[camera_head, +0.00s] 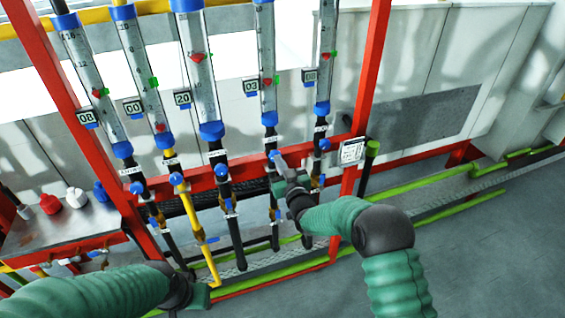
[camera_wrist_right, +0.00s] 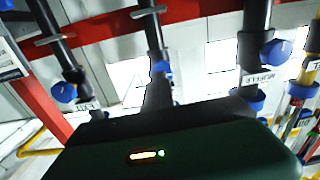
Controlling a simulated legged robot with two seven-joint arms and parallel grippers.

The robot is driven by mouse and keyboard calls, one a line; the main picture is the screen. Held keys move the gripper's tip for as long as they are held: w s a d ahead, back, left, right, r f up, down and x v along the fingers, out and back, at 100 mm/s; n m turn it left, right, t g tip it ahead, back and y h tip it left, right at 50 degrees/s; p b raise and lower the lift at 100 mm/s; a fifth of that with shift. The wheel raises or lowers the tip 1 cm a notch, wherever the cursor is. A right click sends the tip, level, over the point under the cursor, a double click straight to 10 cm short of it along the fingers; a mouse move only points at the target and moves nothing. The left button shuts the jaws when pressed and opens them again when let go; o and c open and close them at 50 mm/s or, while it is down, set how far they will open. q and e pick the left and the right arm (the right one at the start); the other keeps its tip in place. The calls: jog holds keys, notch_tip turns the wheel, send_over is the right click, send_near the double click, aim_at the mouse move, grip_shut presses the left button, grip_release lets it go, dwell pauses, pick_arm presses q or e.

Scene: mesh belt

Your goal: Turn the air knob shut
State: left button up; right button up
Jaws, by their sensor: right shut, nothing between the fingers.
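Blue knobs sit on the pipes below the flow tubes, and I cannot read which label says air. My right gripper (camera_head: 279,166) is shut and empty, its tip at the blue knob (camera_head: 273,154) on the pipe under the tube marked 03. Whether it touches the knob is unclear. In the right wrist view a small blue knob (camera_wrist_right: 162,67) is just ahead, above the dark green gripper housing (camera_wrist_right: 170,145). My left gripper (camera_head: 197,297) is low at the bottom of the head view, away from the knobs, its fingers not clear.
Neighbouring knobs are close on both sides: one on the left pipe (camera_head: 221,169) and one on the right pipe (camera_head: 324,144). Red frame posts (camera_head: 366,70) flank the tubes. Open floor (camera_head: 480,260) is at right.

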jog(key=shift+o, duration=1.1)
jog(key=shift+a+r, duration=0.4)
jog(key=shift+a, duration=0.15)
jog(key=o, duration=0.5)
jog(key=shift+s+d+f, duration=0.2)
jog(key=shift+d+f, duration=0.1)
jog(key=shift+f, duration=0.05)
jog(key=shift+o, duration=1)
jog(key=shift+f, duration=0.35)
pick_arm(q)
jog(key=shift+w+a+r+p, duration=0.2)
jog(key=shift+w+a+p, duration=0.4)
jog(key=shift+w, duration=0.2)
pick_arm(e)
jog(key=v, duration=1.7)
jog(key=shift+s+f, duration=0.15)
jog(key=shift+f, duration=0.05)
